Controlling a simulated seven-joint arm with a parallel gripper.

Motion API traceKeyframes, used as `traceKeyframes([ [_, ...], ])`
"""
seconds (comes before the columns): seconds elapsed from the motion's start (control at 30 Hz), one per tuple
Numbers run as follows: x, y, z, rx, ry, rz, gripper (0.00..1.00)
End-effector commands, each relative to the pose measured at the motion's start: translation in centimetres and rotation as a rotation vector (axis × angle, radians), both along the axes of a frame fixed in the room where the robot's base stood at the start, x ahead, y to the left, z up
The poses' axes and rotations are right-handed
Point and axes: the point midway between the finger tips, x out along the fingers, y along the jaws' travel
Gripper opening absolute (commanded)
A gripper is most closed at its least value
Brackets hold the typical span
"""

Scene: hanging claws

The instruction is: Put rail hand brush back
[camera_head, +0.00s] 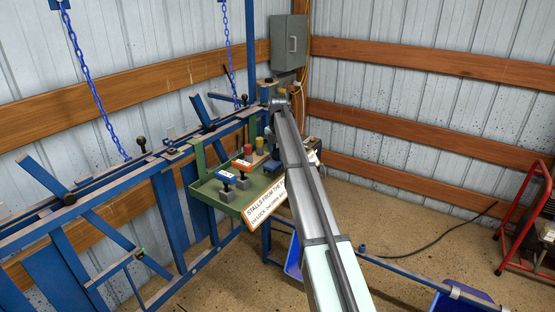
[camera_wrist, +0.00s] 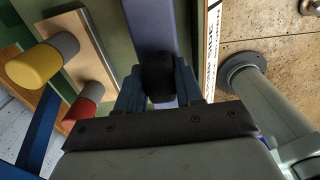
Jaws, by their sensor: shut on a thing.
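In the wrist view my gripper (camera_wrist: 158,88) is shut on a black knob-like grip. A long blue-grey bar (camera_wrist: 150,28) runs from it toward the top; I take this to be the rail hand brush. The held brush is over the green tray (camera_wrist: 108,22), beside the white sign edge; whether it touches the tray floor I cannot tell. In the head view my forearm hides the gripper, and a small blue piece (camera_head: 271,167) shows beside the arm in the tray. The tray (camera_head: 206,186) hangs on the blue rail.
A yellow-ended piece (camera_wrist: 34,66) and a red-ended piece (camera_wrist: 84,104) stand left of the gripper. Blue and orange-topped tools (camera_head: 242,165) stand in the tray's left part. The lettered sign (camera_head: 264,201) lines its front. Blue rails (camera_head: 110,190) lie left; a red frame (camera_head: 525,225) stands right.

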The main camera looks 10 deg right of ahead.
Motion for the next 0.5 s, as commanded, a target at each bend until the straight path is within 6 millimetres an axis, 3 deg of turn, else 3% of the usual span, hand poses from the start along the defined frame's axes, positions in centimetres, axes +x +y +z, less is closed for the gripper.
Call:
traceKeyframes([
  [0.2, -0.1, 0.0, -2.5, 0.0, 0.001, 0.0, 0.0],
  [0.5, 0.0, 0.0, -2.6, 0.0, 0.0, 0.0, 0.0],
])
